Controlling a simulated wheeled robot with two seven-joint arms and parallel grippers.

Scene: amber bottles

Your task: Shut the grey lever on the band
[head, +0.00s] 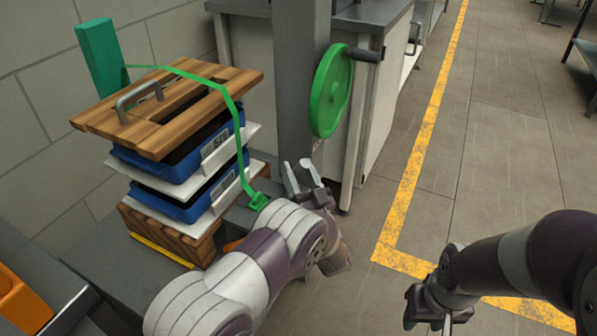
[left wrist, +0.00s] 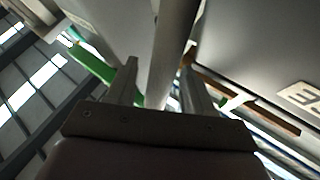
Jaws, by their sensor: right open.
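The green band (head: 236,110) runs over a wooden lid (head: 170,100) and down the front of a stack of blue trays (head: 180,210). It ends at a green fitting (head: 258,201) low by the stack. I cannot make out a grey lever on it; my left arm covers part of that area. My left gripper (head: 305,178) is right of the fitting, apart from the band, its fingers pointing up. In the left wrist view its fingers (left wrist: 160,88) are apart with nothing held between them. My right gripper (head: 437,312) is open and empty over the floor at lower right.
A green handwheel (head: 330,90) with a dark handle is on a grey post (head: 297,80) just behind my left gripper. A grey handle (head: 138,97) is on the lid. A green block (head: 103,58) stands behind the stack.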

